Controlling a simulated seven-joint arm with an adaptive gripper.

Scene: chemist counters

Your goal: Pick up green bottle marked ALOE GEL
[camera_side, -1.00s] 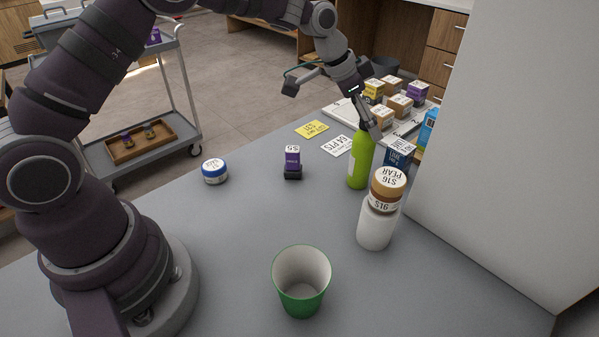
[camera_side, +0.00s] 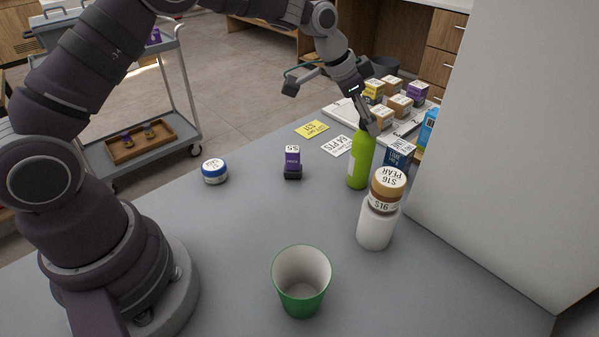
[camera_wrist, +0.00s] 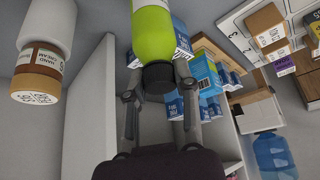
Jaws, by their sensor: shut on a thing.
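The green bottle (camera_side: 359,162) stands upright on the grey counter in the side view, with part of a white label on its left side. My gripper (camera_side: 368,125) is at its top from above. In the wrist view the bottle's green body (camera_wrist: 153,35) and black cap show, with the two fingers of my gripper (camera_wrist: 160,85) on either side of the cap. The gripper is shut on the bottle at the cap. The label's words cannot be read.
A tall pale panel (camera_side: 505,160) bounds the right.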

